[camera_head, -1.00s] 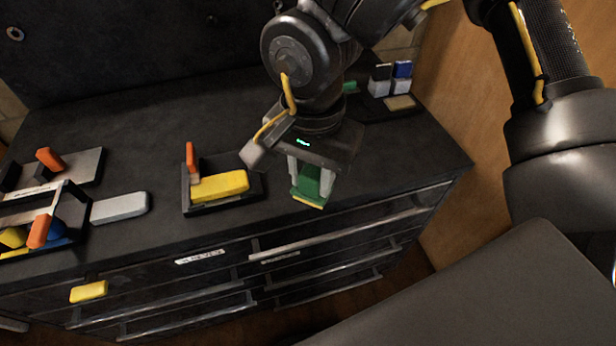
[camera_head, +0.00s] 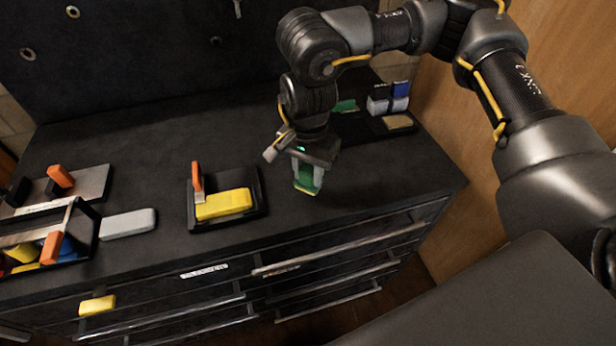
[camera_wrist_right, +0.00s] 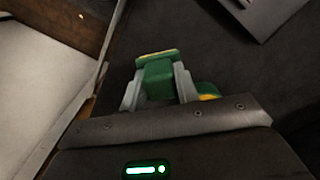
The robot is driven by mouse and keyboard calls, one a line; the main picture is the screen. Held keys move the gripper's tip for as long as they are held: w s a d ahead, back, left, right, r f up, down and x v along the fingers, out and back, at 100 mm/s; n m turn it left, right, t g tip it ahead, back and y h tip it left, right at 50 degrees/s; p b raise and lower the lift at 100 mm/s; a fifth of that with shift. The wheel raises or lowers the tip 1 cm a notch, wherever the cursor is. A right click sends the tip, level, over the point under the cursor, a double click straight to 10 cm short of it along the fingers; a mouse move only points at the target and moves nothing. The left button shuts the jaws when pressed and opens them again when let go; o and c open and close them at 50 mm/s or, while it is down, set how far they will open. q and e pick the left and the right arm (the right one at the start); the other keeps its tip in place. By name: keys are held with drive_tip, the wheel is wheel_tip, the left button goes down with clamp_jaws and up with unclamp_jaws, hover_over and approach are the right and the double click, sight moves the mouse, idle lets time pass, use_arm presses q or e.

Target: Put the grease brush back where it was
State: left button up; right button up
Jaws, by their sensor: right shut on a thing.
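My right gripper (camera_head: 307,178) is shut on a green piece with a yellow edge (camera_head: 305,184), which seems to be the grease brush. It holds the piece upright over the dark cabinet top, to the right of the small black tray. In the right wrist view the green piece (camera_wrist_right: 158,80) sits between the two grey fingers, and a second green and yellow part (camera_wrist_right: 208,91) shows beside the right finger. Whether the piece touches the top is unclear. My left gripper is out of view.
The black tray (camera_head: 258,208) holds a yellow block (camera_head: 222,204) and an orange-handled piece (camera_head: 197,180). A grey block (camera_head: 128,223) and a filled bin (camera_head: 88,238) are left. Blue- and black-capped items (camera_head: 400,97) stand back right, near a green thing (camera_head: 345,106).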

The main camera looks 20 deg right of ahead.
sight(308, 181)
drive_tip(key=shift+w+d+f+p, duration=0.15)
drive_tip(key=shift+f+p, duration=0.1)
drive_tip(key=shift+f, duration=0.4)
drive_tip(key=shift+w+f+p, duration=0.15)
drive_tip(key=shift+f+p, duration=0.1)
drive_tip(key=shift+f, duration=0.4)
drive_tip(key=shift+w+d+f+p, duration=0.15)
drive_tip(key=shift+f+p, duration=0.1)
drive_tip(key=shift+f, duration=0.4)
drive_tip(key=shift+a+f, duration=0.1)
drive_tip(key=shift+a, duration=0.05)
drive_tip(key=shift+s+f, duration=0.1)
drive_tip(key=shift+f+b, duration=0.15)
drive_tip(key=shift+b, duration=0.15)
drive_tip(key=o, duration=0.9)
drive_tip(key=shift+o, duration=0.2)
drive_tip(key=shift+r, duration=0.2)
